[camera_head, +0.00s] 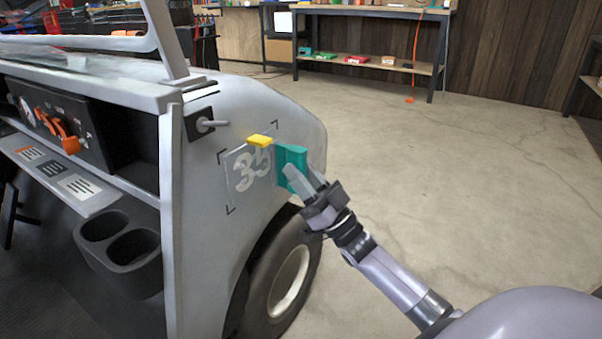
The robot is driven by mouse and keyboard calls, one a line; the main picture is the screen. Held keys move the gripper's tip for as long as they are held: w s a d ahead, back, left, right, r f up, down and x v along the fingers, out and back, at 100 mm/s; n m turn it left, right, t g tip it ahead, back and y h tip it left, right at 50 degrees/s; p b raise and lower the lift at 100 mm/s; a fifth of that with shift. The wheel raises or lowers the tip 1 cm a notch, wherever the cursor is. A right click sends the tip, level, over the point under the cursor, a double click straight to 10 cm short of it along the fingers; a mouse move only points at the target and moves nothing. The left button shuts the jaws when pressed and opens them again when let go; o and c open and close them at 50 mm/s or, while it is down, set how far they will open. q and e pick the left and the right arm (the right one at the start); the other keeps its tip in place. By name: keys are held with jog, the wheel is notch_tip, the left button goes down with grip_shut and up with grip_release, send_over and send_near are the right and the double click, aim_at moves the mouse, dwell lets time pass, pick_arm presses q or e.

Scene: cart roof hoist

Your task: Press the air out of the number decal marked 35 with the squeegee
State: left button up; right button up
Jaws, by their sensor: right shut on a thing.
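The number decal marked 35 (240,176) sits on the grey side panel of the cart, inside black corner marks. A teal squeegee (291,158) stands at the right edge of the decal, by the panel. My right gripper (294,182) is shut on the squeegee and comes in from the lower right. A small yellow piece (260,141) sits at the decal's top edge. I cannot tell whether the squeegee's edge touches the decal. My left gripper does not show.
The cart's wheel (290,282) is below the decal. A black knob mount (201,124) sticks out from the panel up left of it. Cup holders (121,242) and a dash with orange levers are at the left. The concrete floor at the right is clear up to a workbench (372,11).

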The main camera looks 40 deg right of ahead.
jog(key=shift+s+a+f+p, duration=0.2)
jog(key=shift+a+p, duration=0.15)
jog(key=shift+a, duration=0.4)
jog(key=shift+s+a+f+p, duration=0.15)
jog(key=shift+a+p, duration=0.2)
jog(key=shift+a, duration=0.4)
grip_shut()
pick_arm(q)
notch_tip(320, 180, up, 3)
jog(key=p, duration=0.4)
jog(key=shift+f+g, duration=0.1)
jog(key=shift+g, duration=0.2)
pick_arm(e)
jog(key=s+a, duration=0.3)
jog(key=a, duration=0.4)
jog(key=shift+s+a+r, duration=0.2)
jog(key=shift+s+r, duration=0.05)
jog(key=shift+s, duration=0.1)
jog(key=shift+s, duration=0.1)
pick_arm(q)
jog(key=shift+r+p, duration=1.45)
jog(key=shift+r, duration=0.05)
pick_arm(e)
jog(key=s+d, duration=0.2)
jog(key=s, duration=0.4)
jog(key=shift+s+d, duration=0.15)
jog(key=shift+d, duration=0.25)
